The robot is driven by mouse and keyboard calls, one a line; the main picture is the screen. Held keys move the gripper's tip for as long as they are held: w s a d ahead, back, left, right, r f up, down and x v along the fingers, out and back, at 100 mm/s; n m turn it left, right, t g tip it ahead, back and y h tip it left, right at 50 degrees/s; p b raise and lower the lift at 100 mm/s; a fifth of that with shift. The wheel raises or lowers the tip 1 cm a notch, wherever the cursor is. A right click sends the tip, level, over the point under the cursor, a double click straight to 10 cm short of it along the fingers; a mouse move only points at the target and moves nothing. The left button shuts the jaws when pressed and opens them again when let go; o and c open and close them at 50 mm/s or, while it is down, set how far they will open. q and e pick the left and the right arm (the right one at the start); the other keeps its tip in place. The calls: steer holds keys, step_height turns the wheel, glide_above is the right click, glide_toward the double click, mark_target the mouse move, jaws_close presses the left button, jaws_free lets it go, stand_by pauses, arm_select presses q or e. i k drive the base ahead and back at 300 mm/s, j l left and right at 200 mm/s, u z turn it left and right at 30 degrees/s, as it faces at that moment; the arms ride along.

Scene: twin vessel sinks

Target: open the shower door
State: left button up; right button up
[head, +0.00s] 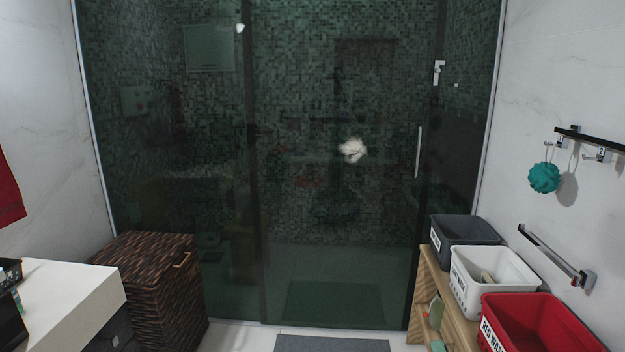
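The shower door (340,220) is a dark, see-through glass panel in the middle of the head view, and it looks shut. A slim vertical metal handle (418,153) is on its right side. A fixed-looking glass panel (170,190) stands to its left, with a dark upright edge (252,150) between the two. Mosaic tile and a dark green mat (335,303) show through the glass. Neither of my grippers is in the head view.
A wicker hamper (150,290) and a white counter (70,290) stand at left. At right, a wooden shelf (433,280) holds grey (462,230), white (492,280) and red (535,325) bins. A towel bar (555,257) is on the right wall. A grey mat (332,343) lies before the door.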

mark_target(342, 99)
steer(key=i+l+z, duration=0.25)
steer(key=i, duration=0.7)
steer(key=i+z, duration=0.1)
steer(key=z, duration=0.25)
steer(key=i+z, duration=0.1)
steer(key=z, duration=0.25)
steer(key=i+j+z, duration=0.1)
steer(key=z, duration=0.25)
